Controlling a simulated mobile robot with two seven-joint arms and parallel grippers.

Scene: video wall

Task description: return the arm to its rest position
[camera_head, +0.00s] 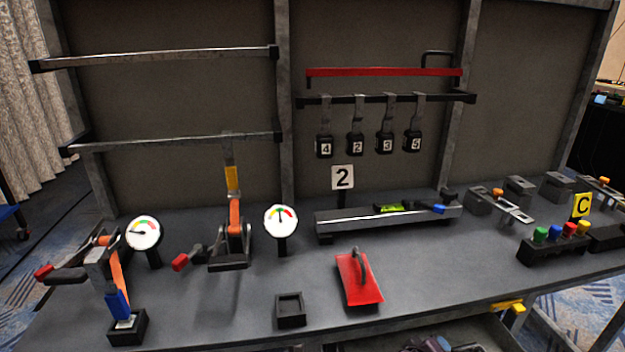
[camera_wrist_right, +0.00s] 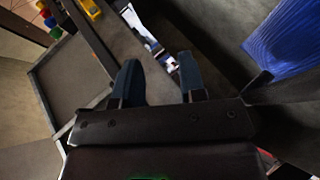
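My right gripper (camera_wrist_right: 158,62) shows in the right wrist view. Its two dark blue fingers stand apart, with nothing held between them. A gap with dark surfaces and a small bright patch lies beyond the fingertips. Neither arm shows in the head view, so my left gripper is not seen. The grey workbench (camera_head: 215,310) fills the lower head view, and neither gripper shows over it there.
The bench carries a red block with a handle (camera_head: 358,280), a small black open box (camera_head: 290,310), two dial gauges (camera_head: 143,232), clamp tools and a row of coloured knobs (camera_head: 555,238). Numbered black tags (camera_head: 356,144) hang from a rail. The bench front between the tools is partly clear.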

